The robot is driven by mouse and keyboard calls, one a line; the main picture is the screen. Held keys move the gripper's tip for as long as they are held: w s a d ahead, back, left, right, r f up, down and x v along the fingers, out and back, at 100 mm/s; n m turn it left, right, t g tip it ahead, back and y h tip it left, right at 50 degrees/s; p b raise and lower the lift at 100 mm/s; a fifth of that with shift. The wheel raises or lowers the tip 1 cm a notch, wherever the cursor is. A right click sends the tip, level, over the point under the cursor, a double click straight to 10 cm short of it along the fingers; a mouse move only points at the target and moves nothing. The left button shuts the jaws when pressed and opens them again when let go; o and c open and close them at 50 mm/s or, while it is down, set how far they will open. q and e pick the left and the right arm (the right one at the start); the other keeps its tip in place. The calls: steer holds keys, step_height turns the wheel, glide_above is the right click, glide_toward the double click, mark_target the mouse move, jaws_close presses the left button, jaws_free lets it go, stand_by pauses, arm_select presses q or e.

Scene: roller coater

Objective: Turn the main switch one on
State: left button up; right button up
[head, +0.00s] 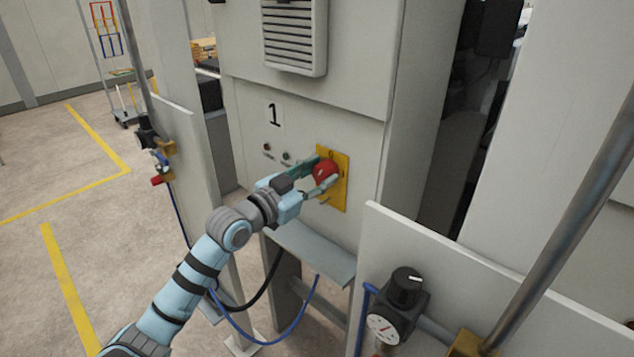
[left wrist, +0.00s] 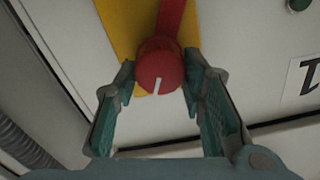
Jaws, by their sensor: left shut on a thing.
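The main switch one is a red rotary knob (head: 325,172) on a yellow plate (head: 340,192), on the grey cabinet front below a label "1" (head: 273,115). In the left wrist view the red knob (left wrist: 159,70) has a white mark on its face and a red handle part (left wrist: 172,20) running up the yellow plate (left wrist: 124,22). My left gripper (head: 322,174) has one finger on each side of the knob and is shut on it. The left wrist view shows both green-padded fingertips (left wrist: 160,82) against the knob's sides. My right gripper is in neither view.
Small indicator buttons (head: 286,156) sit left of the knob. A vent (head: 295,38) projects above. A grey ledge (head: 312,254) juts out below. A panel with a black regulator knob and gauge (head: 385,328) stands at the front right, beside a slanted pipe (head: 560,225). The floor at left is open.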

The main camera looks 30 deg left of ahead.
arm_select(q)
steer(key=m+b, duration=0.1)
steer(key=m, duration=0.1)
steer(key=shift+f+m, duration=0.15)
steer(key=shift+m, duration=0.25)
steer(key=m+b, duration=0.2)
steer(key=m, duration=0.1)
steer(key=shift+d+m, duration=0.1)
steer(key=shift+m, duration=0.2)
steer(key=m+b, duration=0.1)
steer(key=m, duration=0.2)
steer(key=shift+m+b, duration=0.3)
steer(key=shift+m, duration=1.2)
steer(key=o, duration=1.1)
steer(key=shift+c, duration=0.2)
steer(key=shift+o, duration=0.4)
steer(key=shift+w, duration=0.1)
